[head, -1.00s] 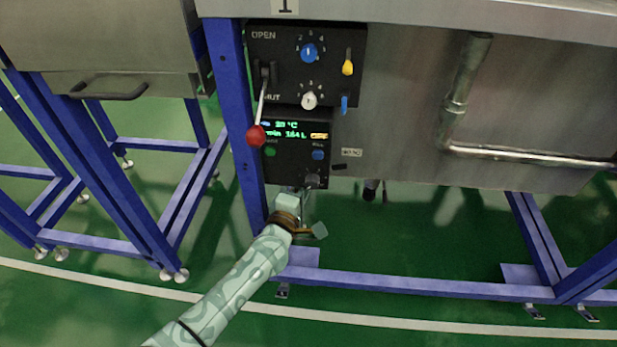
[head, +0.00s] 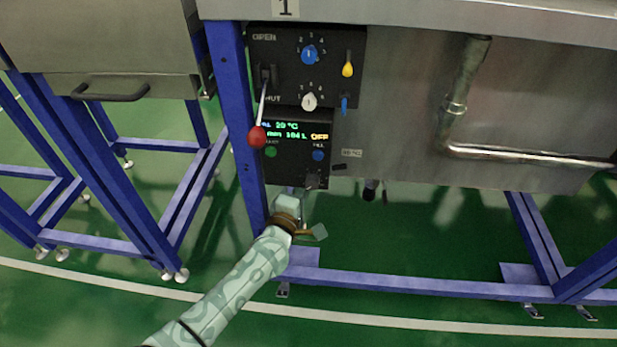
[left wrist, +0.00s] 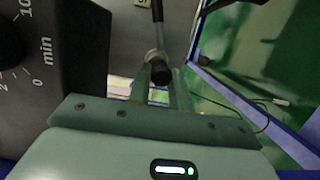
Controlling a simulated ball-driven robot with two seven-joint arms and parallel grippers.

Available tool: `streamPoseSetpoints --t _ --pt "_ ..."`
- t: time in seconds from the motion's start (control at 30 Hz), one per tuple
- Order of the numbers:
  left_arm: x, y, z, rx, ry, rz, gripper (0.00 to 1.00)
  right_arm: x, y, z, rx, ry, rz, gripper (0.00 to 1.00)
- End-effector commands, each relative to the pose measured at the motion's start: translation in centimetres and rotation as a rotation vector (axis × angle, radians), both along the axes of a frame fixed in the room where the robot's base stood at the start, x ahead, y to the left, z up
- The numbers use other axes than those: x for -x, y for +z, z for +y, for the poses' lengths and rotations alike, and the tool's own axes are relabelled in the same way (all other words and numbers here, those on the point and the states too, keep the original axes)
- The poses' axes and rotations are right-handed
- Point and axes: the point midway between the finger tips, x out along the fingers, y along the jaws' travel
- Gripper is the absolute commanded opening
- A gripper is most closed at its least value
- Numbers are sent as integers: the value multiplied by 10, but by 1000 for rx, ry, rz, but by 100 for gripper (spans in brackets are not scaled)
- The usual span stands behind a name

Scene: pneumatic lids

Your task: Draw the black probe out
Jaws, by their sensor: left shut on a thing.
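In the left wrist view, the black probe (left wrist: 160,70) shows as a short dark cylinder end between my two fingers, with a pale metal collar and a thin dark rod above it. My left gripper (left wrist: 160,88) is shut on it. In the head view, my left gripper (head: 307,190) is at the lower right corner of the black control box (head: 285,172), below the display. The probe is too small there to make out clearly at the fingertips. My right gripper is not in view.
A dial (left wrist: 12,50) marked in min is close on the left in the wrist view. A blue post (head: 232,100) stands left of the panel, and a metal pipe (head: 520,153) runs at right.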

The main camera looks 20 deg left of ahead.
Motion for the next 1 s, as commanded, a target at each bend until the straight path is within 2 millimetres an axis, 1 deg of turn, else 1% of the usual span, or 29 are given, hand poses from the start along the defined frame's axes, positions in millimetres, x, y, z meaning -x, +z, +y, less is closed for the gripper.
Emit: streamPoseSetpoints --t 1.0 --pt "36 0 -10 -1 -1 2 0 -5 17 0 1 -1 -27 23"
